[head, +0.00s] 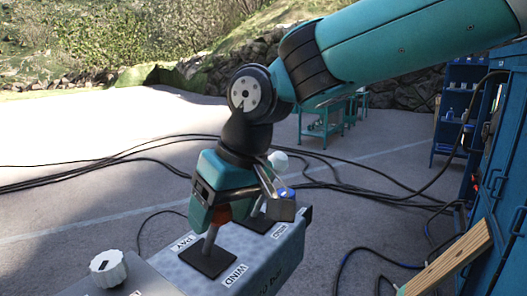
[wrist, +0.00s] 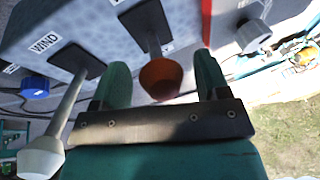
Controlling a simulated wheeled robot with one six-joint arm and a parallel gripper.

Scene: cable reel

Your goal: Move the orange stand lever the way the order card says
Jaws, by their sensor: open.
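My gripper (wrist: 164,72) is open, one teal finger on each side of the orange knob (wrist: 160,80) in the wrist view. I cannot tell whether a finger touches it. In the head view my gripper (head: 212,212) hides much of the lever. I cannot make out an order card.
A second lever with a white knob (head: 278,160) stands close beside, also in the wrist view (wrist: 40,160). A white dial (head: 108,268) sits on the box's left part. A blue knob (wrist: 36,88) is beyond. Black cables cross the ground; a blue cabinet (head: 500,190) stands right.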

